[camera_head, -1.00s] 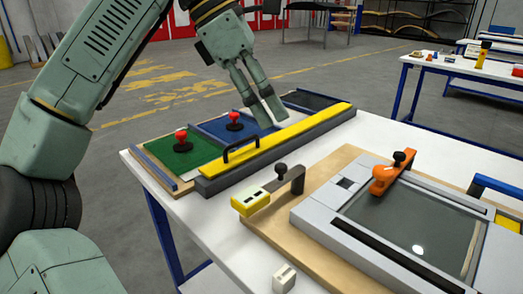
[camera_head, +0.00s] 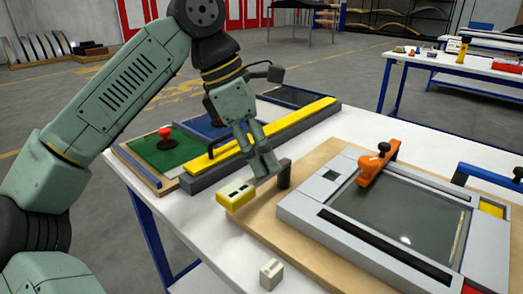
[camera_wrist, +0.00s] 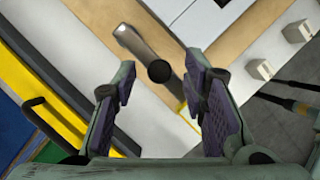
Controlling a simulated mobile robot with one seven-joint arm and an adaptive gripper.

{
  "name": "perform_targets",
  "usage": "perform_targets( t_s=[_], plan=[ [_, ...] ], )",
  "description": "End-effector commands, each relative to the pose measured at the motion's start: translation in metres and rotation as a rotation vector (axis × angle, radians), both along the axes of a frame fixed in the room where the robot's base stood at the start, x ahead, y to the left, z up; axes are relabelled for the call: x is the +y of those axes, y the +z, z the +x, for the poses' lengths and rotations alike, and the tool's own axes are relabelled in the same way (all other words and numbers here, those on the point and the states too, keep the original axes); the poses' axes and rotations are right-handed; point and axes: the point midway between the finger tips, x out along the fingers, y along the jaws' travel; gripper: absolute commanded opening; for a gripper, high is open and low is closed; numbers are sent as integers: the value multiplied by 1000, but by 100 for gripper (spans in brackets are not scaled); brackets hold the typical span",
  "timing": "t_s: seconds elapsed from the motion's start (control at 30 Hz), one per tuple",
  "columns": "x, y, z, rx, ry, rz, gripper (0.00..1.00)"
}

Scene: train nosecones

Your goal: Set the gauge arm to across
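The gauge arm appears to be the grey metal arm (camera_wrist: 138,45) with a round black knob (camera_wrist: 160,71). In the head view its dark upright end (camera_head: 285,174) shows just right of my gripper, which hides the knob and much of the bar. A yellow block (camera_head: 236,194) is at its near end, and yellow also shows past the knob in the wrist view. My gripper (camera_head: 264,166) points down over the arm. In the wrist view my gripper (camera_wrist: 150,85) is open, with the knob between the two fingers; I cannot tell whether they touch it.
An orange arm (camera_head: 371,166) with a black knob lies across the grey frame (camera_head: 310,205) on the wooden board. A yellow bar (camera_head: 300,120) with a black handle lies behind my gripper. A red knob (camera_head: 165,132) stands on a green panel (camera_head: 150,153). A small white block (camera_head: 271,273) is near the front edge.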

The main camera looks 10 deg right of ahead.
Motion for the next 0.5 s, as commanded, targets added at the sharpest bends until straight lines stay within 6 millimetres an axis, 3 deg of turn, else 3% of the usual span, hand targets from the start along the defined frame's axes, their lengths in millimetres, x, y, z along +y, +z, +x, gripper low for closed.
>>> perform_targets(
  t_s=[0.23, 0.5],
  plan=[
    [0, 0, 0, -1, 0, -1, 39],
    [0, 0, 0, -1, 0, -1, 21]
  ],
)
